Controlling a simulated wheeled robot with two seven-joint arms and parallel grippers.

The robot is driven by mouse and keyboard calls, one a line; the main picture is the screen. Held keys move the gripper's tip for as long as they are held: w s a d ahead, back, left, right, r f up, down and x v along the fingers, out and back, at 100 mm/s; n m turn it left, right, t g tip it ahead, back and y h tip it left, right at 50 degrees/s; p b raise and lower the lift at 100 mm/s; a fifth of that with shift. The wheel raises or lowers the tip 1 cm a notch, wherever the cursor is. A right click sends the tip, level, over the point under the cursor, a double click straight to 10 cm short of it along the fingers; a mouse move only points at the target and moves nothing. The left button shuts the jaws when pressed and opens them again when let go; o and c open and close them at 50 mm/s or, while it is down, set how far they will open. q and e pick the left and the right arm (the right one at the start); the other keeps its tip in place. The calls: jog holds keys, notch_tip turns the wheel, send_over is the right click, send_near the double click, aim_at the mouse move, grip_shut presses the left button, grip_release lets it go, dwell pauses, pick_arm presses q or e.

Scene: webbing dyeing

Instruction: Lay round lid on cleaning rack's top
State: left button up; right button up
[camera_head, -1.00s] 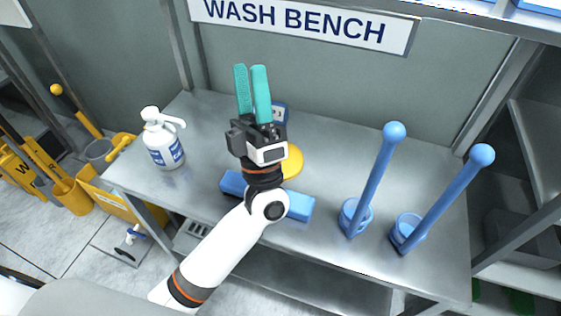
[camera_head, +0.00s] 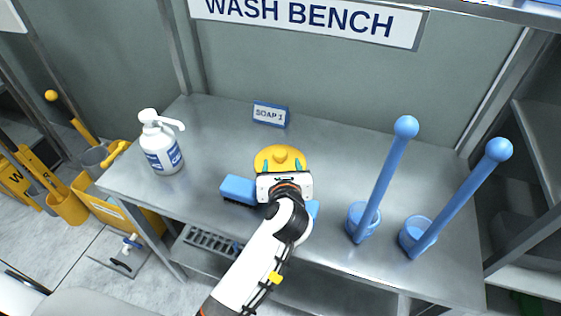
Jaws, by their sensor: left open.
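The round lid (camera_head: 281,152) is yellow with a raised knob. It lies on the steel bench behind the blue brush-like block. My left gripper (camera_head: 282,166) points down at the lid's near side, with its teal fingertips apart on either side of the knob. I cannot tell whether they touch the lid. The gripper body hides the lid's front edge and part of the blue block. I cannot tell which structure is the cleaning rack. My right gripper is not in view.
A white pump bottle (camera_head: 161,143) stands at the bench's left. Two blue long-handled brushes (camera_head: 385,180) (camera_head: 455,200) stand in holders at the right. The blue block (camera_head: 238,189) is beside my gripper. A small soap sign (camera_head: 270,114) stands behind the lid. Bare bench lies between.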

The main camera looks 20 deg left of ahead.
aim_at(281, 153)
pick_arm(q)
jog(key=x, duration=0.8)
jog(key=shift+f, duration=0.15)
jog(key=c, duration=1.1)
